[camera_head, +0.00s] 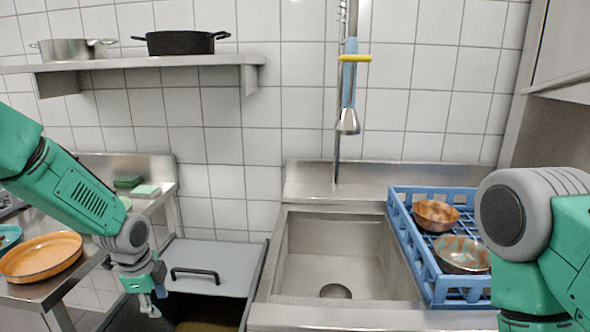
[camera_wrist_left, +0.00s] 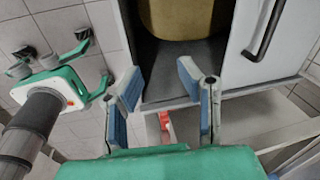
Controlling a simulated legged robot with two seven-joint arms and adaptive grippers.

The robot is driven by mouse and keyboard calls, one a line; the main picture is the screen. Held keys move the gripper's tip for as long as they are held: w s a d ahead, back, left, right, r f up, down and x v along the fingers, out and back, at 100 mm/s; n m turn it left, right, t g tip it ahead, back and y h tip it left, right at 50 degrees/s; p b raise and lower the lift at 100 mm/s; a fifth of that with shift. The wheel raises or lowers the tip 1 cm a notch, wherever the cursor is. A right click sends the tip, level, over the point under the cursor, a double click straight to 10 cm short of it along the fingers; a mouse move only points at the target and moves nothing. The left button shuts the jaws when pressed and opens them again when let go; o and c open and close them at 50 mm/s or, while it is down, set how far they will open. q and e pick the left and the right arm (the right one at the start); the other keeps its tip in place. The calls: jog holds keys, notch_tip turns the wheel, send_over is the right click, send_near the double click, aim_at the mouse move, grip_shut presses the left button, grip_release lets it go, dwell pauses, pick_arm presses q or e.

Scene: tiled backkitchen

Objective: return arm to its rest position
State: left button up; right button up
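My left arm comes in from the left in the head view and hangs down. Its gripper (camera_head: 152,300) is in front of a grey-framed bin compartment, left of the sink. In the left wrist view the left gripper (camera_wrist_left: 157,82) has its two blue-padded fingers wide apart, with nothing between them. My right arm (camera_head: 535,235) is folded at the right edge of the head view. Its gripper is out of sight.
A grey lid (camera_head: 210,265) with a black handle lies beside the gripper. A blue rack (camera_head: 440,290) with two bowls stands right of the steel sink (camera_head: 340,262). An orange plate (camera_head: 42,257) lies on the left counter. Pots stand on the shelf (camera_head: 130,62) above.

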pick_arm(q)
jog(key=s+d+f+n+g+b, duration=0.1)
jog(key=s+d+f+n, duration=0.1)
jog(key=s+f+n, duration=0.5)
jog(key=s+d+f+n, duration=0.2)
jog(key=s+d+f, duration=0.1)
jog(key=s+f, duration=0.8)
jog(key=s+a+n+b, duration=0.1)
jog(key=s+n, duration=0.7)
jog(key=s, duration=1.1)
jog(key=shift+a+r, duration=0.2)
jog(key=shift+a, duration=0.25)
jog(key=shift+s, duration=0.1)
